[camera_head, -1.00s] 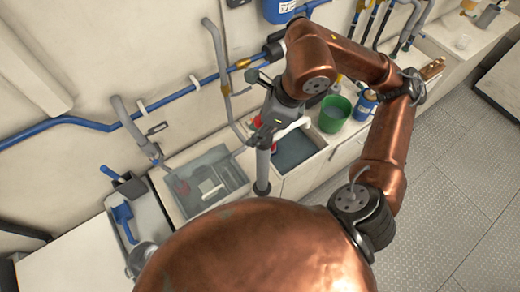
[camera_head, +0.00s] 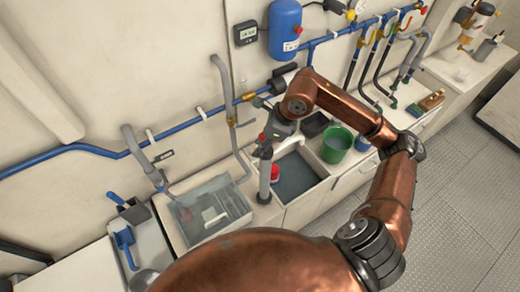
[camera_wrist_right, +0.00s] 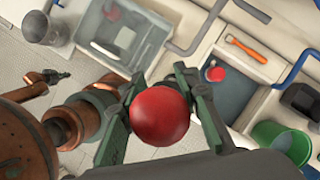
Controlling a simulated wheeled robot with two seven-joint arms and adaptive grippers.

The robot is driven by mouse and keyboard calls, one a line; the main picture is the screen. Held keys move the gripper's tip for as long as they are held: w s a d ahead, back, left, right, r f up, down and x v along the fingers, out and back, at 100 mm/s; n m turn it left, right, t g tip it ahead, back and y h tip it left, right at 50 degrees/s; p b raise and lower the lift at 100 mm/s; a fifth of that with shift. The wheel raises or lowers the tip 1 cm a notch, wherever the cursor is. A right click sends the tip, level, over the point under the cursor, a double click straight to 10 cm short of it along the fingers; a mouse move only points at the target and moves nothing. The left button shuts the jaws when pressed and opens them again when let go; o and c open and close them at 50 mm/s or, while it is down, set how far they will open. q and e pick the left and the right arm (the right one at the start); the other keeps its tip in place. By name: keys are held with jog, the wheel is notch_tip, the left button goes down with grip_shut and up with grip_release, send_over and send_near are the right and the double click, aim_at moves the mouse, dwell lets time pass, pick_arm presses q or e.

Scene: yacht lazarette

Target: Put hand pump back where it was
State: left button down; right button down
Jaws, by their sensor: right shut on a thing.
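The hand pump (camera_head: 264,178) is a grey upright tube with a red ball knob, seen large in the right wrist view (camera_wrist_right: 160,116). My right gripper (camera_head: 270,142) is shut on its top end; in the wrist view the fingers (camera_wrist_right: 160,110) sit on both sides of the red ball, which hides the tube below. In the head view the tube's lower end shows over the divider between the clear-walled left basin (camera_head: 208,215) and the right basin (camera_head: 300,178). I cannot tell whether it touches the counter.
A red-topped item (camera_head: 275,173) is in the right basin, beside the tube. A green bucket (camera_head: 336,145) stands right of that basin. Blue and grey pipes run along the wall behind. A blue scoop (camera_head: 124,240) lies in a tray at left. The floor at right is clear.

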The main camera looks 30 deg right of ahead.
notch_tip(320, 180, down, 3)
jog(key=shift+w+d+r+p, duration=0.1)
jog(key=shift+w+p, duration=0.05)
jog(key=shift+p, duration=0.5)
jog(key=shift+f, duration=0.45)
jog(key=c, duration=1.4)
grip_release()
jog(key=shift+c, duration=0.2)
jog(key=shift+r, duration=0.15)
jog(key=b+v, duration=0.2)
jog(key=v, duration=1)
jog(key=shift+b, duration=0.4)
